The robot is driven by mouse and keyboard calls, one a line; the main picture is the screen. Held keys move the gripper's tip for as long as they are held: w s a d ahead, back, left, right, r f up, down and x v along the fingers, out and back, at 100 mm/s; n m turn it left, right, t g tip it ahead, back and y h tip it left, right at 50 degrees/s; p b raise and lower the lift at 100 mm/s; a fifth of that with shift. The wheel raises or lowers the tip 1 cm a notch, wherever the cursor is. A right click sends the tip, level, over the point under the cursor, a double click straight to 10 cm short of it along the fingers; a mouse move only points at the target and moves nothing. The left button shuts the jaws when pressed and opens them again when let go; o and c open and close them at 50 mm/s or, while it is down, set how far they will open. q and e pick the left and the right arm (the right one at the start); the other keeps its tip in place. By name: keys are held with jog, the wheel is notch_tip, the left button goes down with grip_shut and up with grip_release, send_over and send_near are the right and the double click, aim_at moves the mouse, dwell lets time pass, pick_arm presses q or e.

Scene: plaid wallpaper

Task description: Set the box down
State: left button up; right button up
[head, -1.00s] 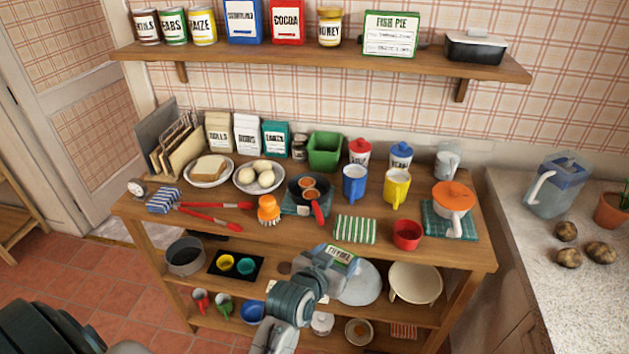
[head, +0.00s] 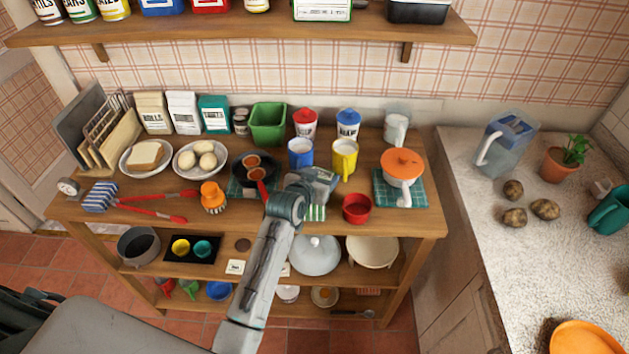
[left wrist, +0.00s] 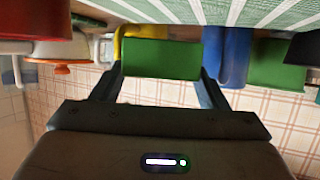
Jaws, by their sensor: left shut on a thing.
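My left gripper (head: 314,184) is over the front middle of the wooden worktop (head: 255,213). It is shut on a small box, whose plain green face (left wrist: 160,60) shows between the fingers in the left wrist view. In the head view the gripper and wrist hide most of the box. The green-and-white striped cloth (head: 316,213) lies just by the gripper, partly covered by it, and fills the top of the wrist view (left wrist: 215,12). I cannot tell whether the box touches anything below. My right gripper is out of view.
A red cup (head: 356,208) stands just right of the gripper. Blue (head: 301,153) and yellow (head: 344,158) mugs stand behind it. A pan (head: 254,170) is to its left, and an orange-lidded pot (head: 402,168) is farther right. Some worktop near the front edge is bare.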

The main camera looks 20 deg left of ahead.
pick_arm(q)
jog(key=shift+f, duration=1.95)
jog(key=o, duration=0.7)
jog(key=shift+r+p, duration=0.1)
jog(key=shift+p, duration=0.25)
